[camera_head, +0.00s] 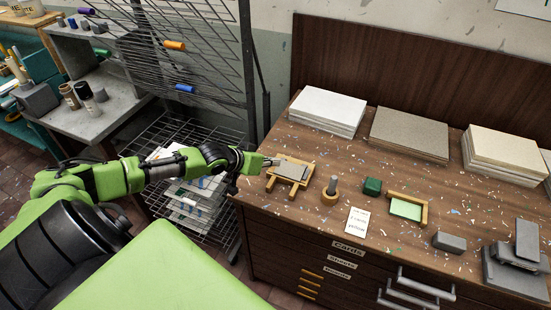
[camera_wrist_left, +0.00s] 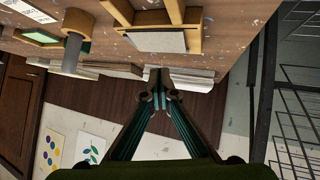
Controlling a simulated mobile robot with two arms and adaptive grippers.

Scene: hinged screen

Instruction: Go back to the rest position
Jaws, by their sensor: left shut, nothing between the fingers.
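My left gripper (camera_head: 270,162) reaches in from the left over the left end of the wooden bench. Its fingers are shut and empty, and they also show closed together in the left wrist view (camera_wrist_left: 160,75). In the head view the fingertips are beside a small wooden stand (camera_head: 298,184) with a grey plate (camera_head: 291,168) on it. The stand also shows in the left wrist view (camera_wrist_left: 191,17), apart from the fingertips in the picture. I cannot tell the height of the gripper over the bench. My right gripper is not in view.
On the bench (camera_head: 330,230) are a wooden-handled round tool (camera_head: 330,193), a green block (camera_head: 372,186), a small hinged frame (camera_head: 407,209), a card (camera_head: 357,221) and grey blocks (camera_head: 449,242). Paper stacks (camera_head: 327,108) line the back. A wire rack (camera_head: 200,60) stands left of the bench.

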